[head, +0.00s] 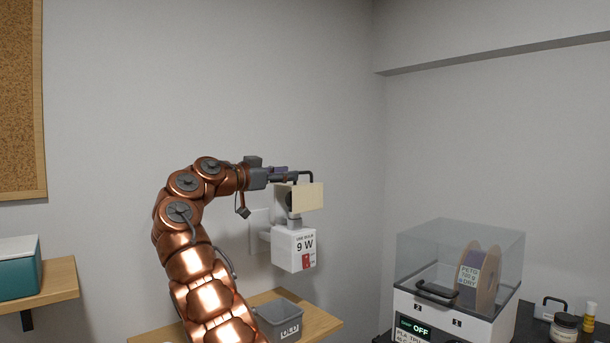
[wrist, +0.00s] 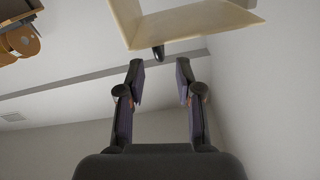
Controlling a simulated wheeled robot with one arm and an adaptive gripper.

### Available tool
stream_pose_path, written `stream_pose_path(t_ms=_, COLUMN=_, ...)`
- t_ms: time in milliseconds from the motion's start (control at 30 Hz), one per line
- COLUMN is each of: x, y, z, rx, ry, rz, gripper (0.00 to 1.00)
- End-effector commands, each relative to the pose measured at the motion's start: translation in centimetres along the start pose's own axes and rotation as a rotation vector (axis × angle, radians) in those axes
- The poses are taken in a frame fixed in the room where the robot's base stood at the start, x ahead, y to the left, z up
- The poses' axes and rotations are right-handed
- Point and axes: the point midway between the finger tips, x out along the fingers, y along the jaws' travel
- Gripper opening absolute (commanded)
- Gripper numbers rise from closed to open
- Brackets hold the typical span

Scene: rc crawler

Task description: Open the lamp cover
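My gripper (head: 287,174) is at the cover's top, beside the handle. In the wrist view, my gripper (wrist: 160,70) is open, its two dark fingers apart with nothing between them. The cover (wrist: 195,24) shows above the fingertips as angled cream panels. A dark knob-like end (wrist: 158,54) hangs at its lower edge, just beyond the gap between the fingertips. Whether a finger touches the handle cannot be told.
A wooden shelf (head: 321,323) with a grey bin (head: 280,321) is below the lamp. A clear-lidded machine with a spool (head: 478,278) stands at right, with small jars (head: 564,326) beside it. A teal box (head: 18,270) is on a left shelf. The wall above is clear.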

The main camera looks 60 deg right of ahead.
Motion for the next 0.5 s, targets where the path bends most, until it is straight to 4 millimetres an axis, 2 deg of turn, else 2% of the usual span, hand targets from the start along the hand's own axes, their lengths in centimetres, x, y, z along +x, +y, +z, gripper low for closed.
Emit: stream_pose_path(t_ms=500, x=6.5, y=-0.1, z=-0.1, rx=-0.004, ry=-0.001, rz=-0.001, gripper=0.35)
